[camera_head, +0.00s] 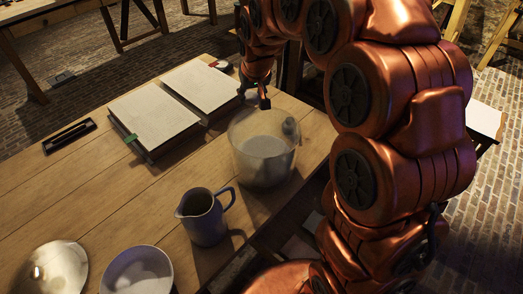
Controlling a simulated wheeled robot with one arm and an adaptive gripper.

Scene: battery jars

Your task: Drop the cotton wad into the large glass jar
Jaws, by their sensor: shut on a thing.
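The large glass jar (262,172) stands upright near the table's right edge, clear and open at the top. My gripper (253,99) points down at the jar's far side, near its rim in the picture. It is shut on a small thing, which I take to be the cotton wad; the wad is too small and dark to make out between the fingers. I cannot tell whether the fingertips are over the jar's opening or behind it.
A grey-blue pitcher (204,222) stands in front of the jar. The table's middle (105,190) is clear.

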